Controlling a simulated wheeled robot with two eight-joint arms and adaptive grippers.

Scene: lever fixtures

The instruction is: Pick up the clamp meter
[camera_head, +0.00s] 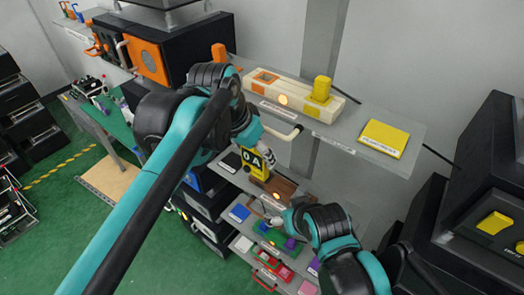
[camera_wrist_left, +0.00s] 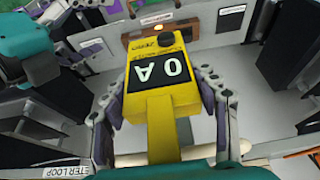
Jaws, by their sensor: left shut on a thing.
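The clamp meter (camera_head: 254,164) is a yellow tool with a dark display reading "0 A". My left gripper (camera_head: 260,154) is shut on it, and my left arm hides part of the grip in the head view. In the left wrist view the clamp meter (camera_wrist_left: 158,82) sits between the two fingers of my left gripper (camera_wrist_left: 162,92), its display facing the camera. My right gripper (camera_head: 277,212) is over the lower shelf at the bottom middle of the head view. It is too small to tell whether its fingers are open.
A grey upper shelf (camera_head: 350,138) carries a cream fixture (camera_head: 285,92) with a yellow block (camera_head: 321,89) and a yellow plate (camera_head: 384,138). Lower shelves hold several coloured items, including a blue pad (camera_head: 239,212). A dark cabinet stands at the right. Green floor lies left.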

